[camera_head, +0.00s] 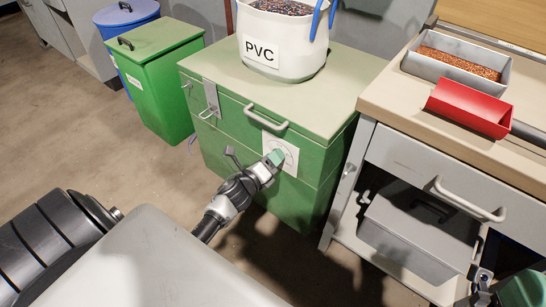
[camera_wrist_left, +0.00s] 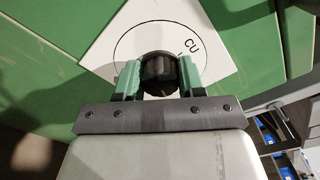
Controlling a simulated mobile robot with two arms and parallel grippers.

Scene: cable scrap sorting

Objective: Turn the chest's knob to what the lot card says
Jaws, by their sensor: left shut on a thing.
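The green chest (camera_head: 225,142) stands in the middle of the head view, with a white dial plate (camera_head: 291,150) on its front. In the left wrist view the plate (camera_wrist_left: 120,45) carries a circle and the letters CU at upper right of the black ribbed knob (camera_wrist_left: 158,72). My left gripper (camera_head: 274,158) is shut on the knob, its green fingers on both sides of it in the left wrist view (camera_wrist_left: 159,80). I cannot tell where the knob points. My right gripper (camera_head: 484,285) is partly in view at the lower right; its jaws are unclear. I cannot make out a lot card.
A white bag marked PVC (camera_head: 285,45) stands on the chest lid. The chest has a handle (camera_head: 266,119) and a latch (camera_head: 211,98). A green bin (camera_head: 160,85) stands to the left. The workbench (camera_head: 385,90) at right holds a grey tray (camera_head: 415,67) and a red tray (camera_head: 470,108).

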